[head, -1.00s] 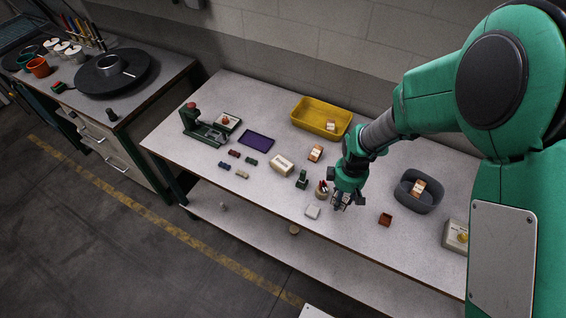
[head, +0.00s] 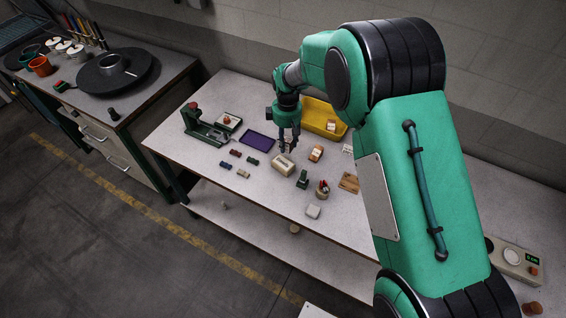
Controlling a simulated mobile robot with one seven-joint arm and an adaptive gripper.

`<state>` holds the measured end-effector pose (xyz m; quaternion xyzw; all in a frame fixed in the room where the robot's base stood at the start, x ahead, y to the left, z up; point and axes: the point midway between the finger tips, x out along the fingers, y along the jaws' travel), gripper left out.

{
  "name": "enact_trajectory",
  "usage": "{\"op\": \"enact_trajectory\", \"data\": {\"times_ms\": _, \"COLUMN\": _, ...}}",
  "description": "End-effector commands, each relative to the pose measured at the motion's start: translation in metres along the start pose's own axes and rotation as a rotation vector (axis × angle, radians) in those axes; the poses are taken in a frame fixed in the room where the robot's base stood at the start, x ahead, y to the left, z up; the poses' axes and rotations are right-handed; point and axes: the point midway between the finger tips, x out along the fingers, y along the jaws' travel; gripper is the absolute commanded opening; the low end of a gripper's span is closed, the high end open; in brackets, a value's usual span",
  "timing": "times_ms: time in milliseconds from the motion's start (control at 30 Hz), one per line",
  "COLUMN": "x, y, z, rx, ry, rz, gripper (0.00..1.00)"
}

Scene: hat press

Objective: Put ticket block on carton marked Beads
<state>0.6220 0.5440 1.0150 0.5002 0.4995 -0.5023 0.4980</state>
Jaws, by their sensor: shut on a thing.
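My gripper (head: 288,147) is over the middle of the table, its fingers pointing down just above and behind a cream box (head: 283,166) with a printed label. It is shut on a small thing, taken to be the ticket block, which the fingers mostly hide. Small orange-and-white cartons show: one (head: 316,153) stands on the table right of the gripper, another (head: 331,125) sits in the yellow bin. The print is too small to read, so I cannot tell which carton is marked Beads.
The yellow bin (head: 313,112) is at the back. A purple tray (head: 256,141), a green press (head: 200,128) and several small blocks lie left. A green stamp (head: 302,179), a pot (head: 322,190) and a white block (head: 313,211) stand in front. My arm hides much of the table's right.

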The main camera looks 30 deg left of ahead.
Motion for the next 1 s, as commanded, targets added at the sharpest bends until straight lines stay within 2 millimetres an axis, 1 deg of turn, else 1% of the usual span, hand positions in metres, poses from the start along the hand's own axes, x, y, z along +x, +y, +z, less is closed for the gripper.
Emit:
{"op": "enact_trajectory", "data": {"times_ms": 33, "x": 0.000, "y": 0.001, "z": -0.005, "rx": -0.002, "ry": 0.000, "rz": 0.000, "gripper": 0.09}}
{"op": "enact_trajectory", "data": {"times_ms": 167, "x": -0.003, "y": 0.002, "z": -0.011, "rx": -0.004, "ry": 0.001, "rz": 0.001, "gripper": 0.09}}
{"op": "enact_trajectory", "data": {"times_ms": 567, "x": 0.000, "y": 0.001, "z": -0.011, "rx": -0.005, "ry": 0.000, "rz": 0.000, "gripper": 0.09}}
{"op": "enact_trajectory", "data": {"times_ms": 667, "x": 0.008, "y": 0.001, "z": -0.011, "rx": -0.005, "ry": -0.001, "rz": -0.001, "gripper": 0.09}}
{"op": "enact_trajectory", "data": {"times_ms": 900, "x": 0.042, "y": 0.001, "z": -0.011, "rx": -0.005, "ry": -0.002, "rz": -0.002, "gripper": 0.09}}
{"op": "enact_trajectory", "data": {"times_ms": 1000, "x": 0.053, "y": 0.001, "z": -0.011, "rx": -0.005, "ry": -0.001, "rz": -0.001, "gripper": 0.09}}
